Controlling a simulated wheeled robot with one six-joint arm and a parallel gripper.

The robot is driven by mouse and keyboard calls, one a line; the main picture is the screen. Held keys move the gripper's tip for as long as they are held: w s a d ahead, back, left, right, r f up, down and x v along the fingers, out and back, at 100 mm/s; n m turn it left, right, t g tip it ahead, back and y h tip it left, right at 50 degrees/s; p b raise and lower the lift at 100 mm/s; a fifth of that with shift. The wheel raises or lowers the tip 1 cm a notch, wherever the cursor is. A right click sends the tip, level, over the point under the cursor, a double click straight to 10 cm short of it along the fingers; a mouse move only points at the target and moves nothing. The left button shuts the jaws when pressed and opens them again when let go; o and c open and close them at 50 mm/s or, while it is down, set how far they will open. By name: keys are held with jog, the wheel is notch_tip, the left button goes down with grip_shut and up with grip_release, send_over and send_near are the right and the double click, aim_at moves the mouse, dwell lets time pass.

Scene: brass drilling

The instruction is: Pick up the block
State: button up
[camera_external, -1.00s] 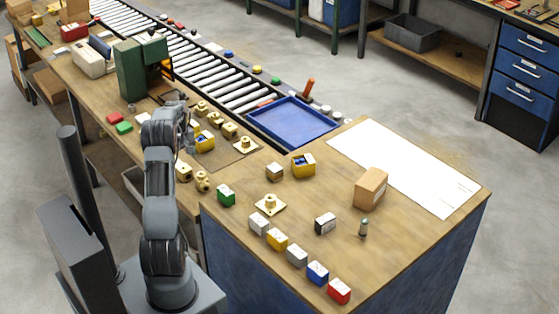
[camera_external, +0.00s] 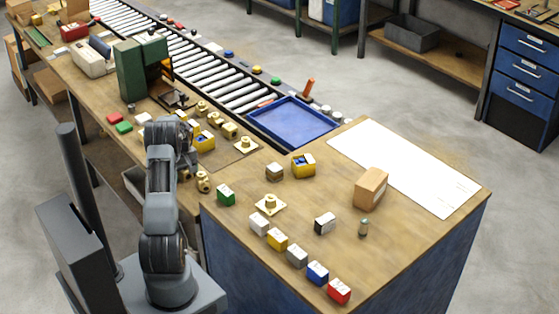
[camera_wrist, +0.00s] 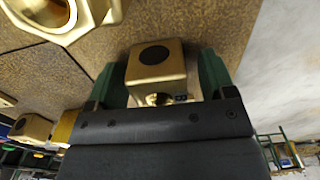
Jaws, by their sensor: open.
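A brass block (camera_wrist: 155,68) with a dark round hole in its top face sits on the brown bench in the wrist view. My gripper (camera_wrist: 162,78) is open, with one green finger on either side of the block. I cannot tell whether either finger touches it. The near lower part of the block is hidden by the dark gripper body. In the external view my gripper (camera_external: 187,162) is low over the bench's front edge, largely hidden by my arm.
Other brass parts (camera_external: 203,182) stand close by, including one (camera_wrist: 65,15) at upper left in the wrist view. A green machine (camera_external: 128,75) stands farther left. Several coloured boxes line the right table.

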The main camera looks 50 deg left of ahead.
jog(key=c, duration=1.4)
jog(key=shift+r, duration=0.1)
jog(key=shift+r, duration=0.1)
